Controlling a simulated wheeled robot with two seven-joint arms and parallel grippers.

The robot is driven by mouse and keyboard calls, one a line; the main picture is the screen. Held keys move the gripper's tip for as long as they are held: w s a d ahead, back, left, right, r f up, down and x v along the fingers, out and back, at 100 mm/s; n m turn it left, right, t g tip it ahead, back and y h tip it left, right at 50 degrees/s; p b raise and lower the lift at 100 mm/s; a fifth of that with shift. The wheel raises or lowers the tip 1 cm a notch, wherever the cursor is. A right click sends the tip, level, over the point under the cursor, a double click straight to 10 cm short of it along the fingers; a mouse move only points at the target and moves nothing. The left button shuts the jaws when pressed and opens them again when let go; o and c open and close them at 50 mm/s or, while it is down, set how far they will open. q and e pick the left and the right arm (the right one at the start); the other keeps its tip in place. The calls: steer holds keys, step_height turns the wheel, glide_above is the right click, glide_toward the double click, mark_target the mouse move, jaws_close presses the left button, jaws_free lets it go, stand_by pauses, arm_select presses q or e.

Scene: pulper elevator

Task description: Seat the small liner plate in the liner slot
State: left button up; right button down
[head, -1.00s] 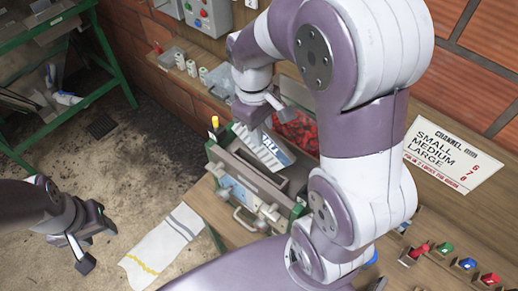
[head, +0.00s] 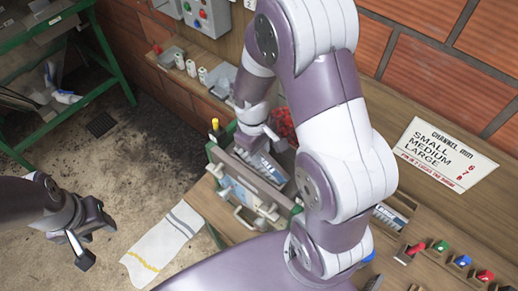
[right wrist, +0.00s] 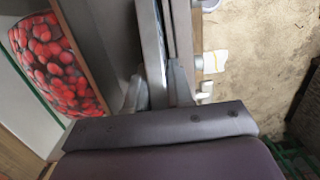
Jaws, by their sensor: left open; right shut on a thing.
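My right gripper (head: 258,138) is shut on a ridged grey liner plate (head: 266,168) above the grey and green pulper box (head: 236,188) in the head view. The plate's lower part goes into the open top of the box, where the liner slot is hidden by the walls. I cannot tell whether the plate is seated. In the right wrist view the fingers (right wrist: 156,92) are close beside grey upright metal; which part is plate and which is box is unclear. My left gripper (head: 95,243) is open and empty over the floor at left, away from the box.
Another ridged grey plate (head: 391,215) lies on the bench right of my arm. Red cherries (right wrist: 52,60) lie behind the box. A white cloth (head: 160,243) is left of the bench; a yellow-capped bottle (head: 216,130) stands beside the box.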

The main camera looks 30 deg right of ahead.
steer(key=shift+s+f, duration=0.1)
steer(key=shift+s, duration=0.05)
steer(key=c, duration=1)
jaws_free()
